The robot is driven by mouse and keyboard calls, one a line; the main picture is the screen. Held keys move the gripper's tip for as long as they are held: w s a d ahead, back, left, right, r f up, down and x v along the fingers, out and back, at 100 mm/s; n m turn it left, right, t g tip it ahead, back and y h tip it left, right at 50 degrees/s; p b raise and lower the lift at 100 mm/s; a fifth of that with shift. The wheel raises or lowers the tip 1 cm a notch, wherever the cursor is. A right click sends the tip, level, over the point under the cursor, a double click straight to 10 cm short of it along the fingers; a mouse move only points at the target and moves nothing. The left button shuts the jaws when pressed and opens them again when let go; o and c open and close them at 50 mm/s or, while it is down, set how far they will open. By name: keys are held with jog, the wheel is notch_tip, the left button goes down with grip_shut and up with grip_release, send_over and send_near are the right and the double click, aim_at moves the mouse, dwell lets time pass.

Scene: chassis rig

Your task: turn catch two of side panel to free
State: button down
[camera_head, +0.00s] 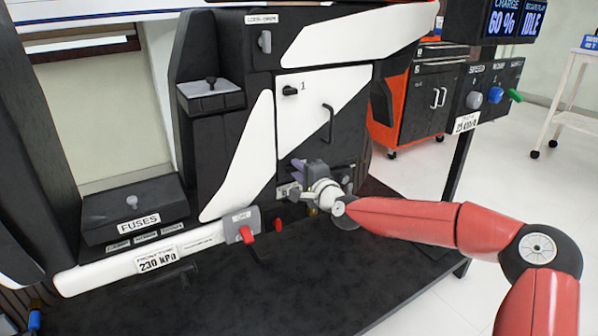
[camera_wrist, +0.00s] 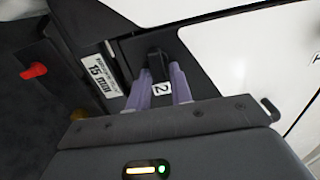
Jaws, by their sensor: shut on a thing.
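The side panel (camera_head: 313,112) is white and black and closed flat on the chassis. Catch one (camera_head: 290,90), a small black catch beside a printed 1, sits at its upper left. Catch two (camera_wrist: 157,62) is a black catch beside a 2 label (camera_wrist: 162,89) in the wrist view; in the head view my gripper hides it at the panel's lower left. My gripper (camera_head: 299,164) is at that lower corner. In the wrist view its purple fingers (camera_wrist: 158,75) stand on either side of catch two, shut on it. How far the catch is turned is hard to tell.
A black bar handle (camera_head: 328,123) stands out from the panel. A FUSES box (camera_head: 133,208) is at left. The dark deck in front is mostly clear.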

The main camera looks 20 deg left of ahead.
jog(key=c, duration=1.4)
grip_release()
jog(key=shift+c, duration=0.2)
jog(key=v, duration=0.8)
jog(key=shift+a+p, duration=0.1)
jog(key=shift+p, duration=0.2)
